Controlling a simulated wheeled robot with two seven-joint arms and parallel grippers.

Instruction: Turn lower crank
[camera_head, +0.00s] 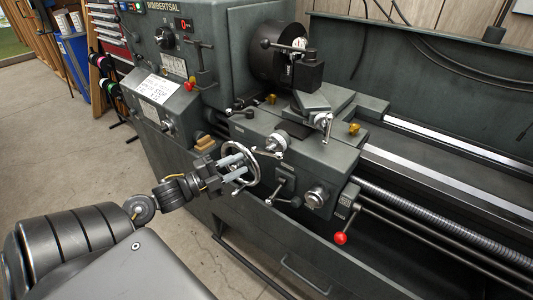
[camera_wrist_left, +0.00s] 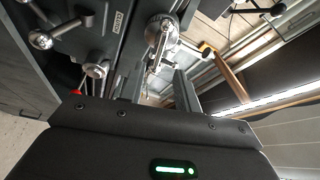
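The lathe's carriage apron (camera_head: 290,185) carries several controls. A silver crank with a round dial (camera_head: 277,143) sits above and to the right of a spoked handwheel (camera_head: 257,172). A second, higher crank (camera_head: 326,122) is on the slide above. My left gripper (camera_head: 238,168) is in front of the handwheel, with its two grey fingers apart and hiding part of the wheel. In the left wrist view, a silver dial with a crank arm (camera_wrist_left: 162,32) shows beyond and between the spread fingers (camera_wrist_left: 158,88). I cannot tell whether the fingers touch anything. My right gripper is out of view.
A lever (camera_head: 283,187) and a silver knob (camera_head: 317,197) stick out from the apron to the right. A red-knobbed lever (camera_head: 340,238) is further right. The headstock (camera_head: 180,60) rises behind on the left. Open floor (camera_head: 55,145) lies at the left.

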